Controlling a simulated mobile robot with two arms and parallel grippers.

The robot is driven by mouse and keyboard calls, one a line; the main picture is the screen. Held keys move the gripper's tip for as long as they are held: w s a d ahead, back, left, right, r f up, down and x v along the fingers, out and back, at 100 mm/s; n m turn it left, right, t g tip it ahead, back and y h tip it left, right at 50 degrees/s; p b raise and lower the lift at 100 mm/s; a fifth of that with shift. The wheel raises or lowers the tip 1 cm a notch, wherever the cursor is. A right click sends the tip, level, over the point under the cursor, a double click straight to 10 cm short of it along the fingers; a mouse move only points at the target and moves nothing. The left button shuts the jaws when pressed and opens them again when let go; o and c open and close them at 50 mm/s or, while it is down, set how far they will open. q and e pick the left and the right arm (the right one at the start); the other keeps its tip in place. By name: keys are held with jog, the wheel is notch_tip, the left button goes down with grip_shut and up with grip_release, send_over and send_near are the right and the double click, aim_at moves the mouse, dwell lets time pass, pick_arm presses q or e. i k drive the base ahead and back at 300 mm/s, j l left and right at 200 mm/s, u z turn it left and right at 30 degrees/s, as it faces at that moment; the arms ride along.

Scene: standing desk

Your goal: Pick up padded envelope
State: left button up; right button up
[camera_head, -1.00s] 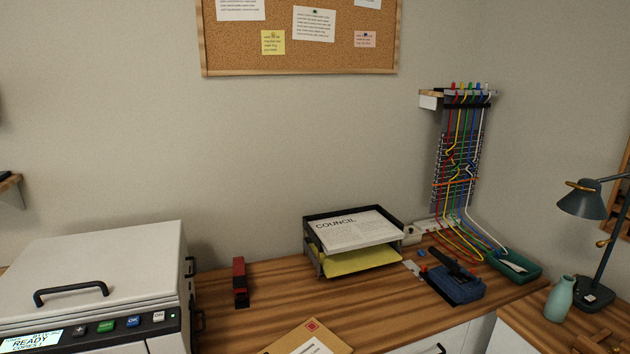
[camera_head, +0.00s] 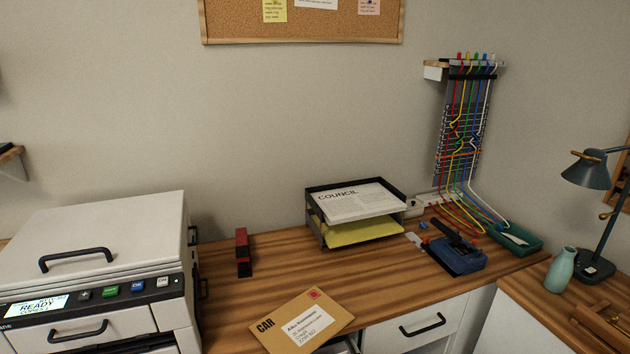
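The padded envelope (camera_head: 278,311) is tan, with a white address label, a red stamp and dark lettering that begins "CAR". It lies flat at the front edge of the wooden desk (camera_head: 270,270), with its near corner reaching past the edge above a drawer that looks partly open. Nothing covers it. Neither of my grippers shows in the head view.
A white printer (camera_head: 95,240) stands at the left. A red and black stapler-like object (camera_head: 243,252) is behind the envelope. A paper tray (camera_head: 314,232) with papers, a blue box (camera_head: 458,258), a green tray (camera_head: 525,241), a vase (camera_head: 560,270) and a lamp (camera_head: 590,172) are to the right.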

aim_at(302, 326)
jog(key=l+u, duration=0.1)
jog(key=l, duration=0.75)
jog(key=k+l+u, duration=0.1)
jog(key=l, duration=0.8)
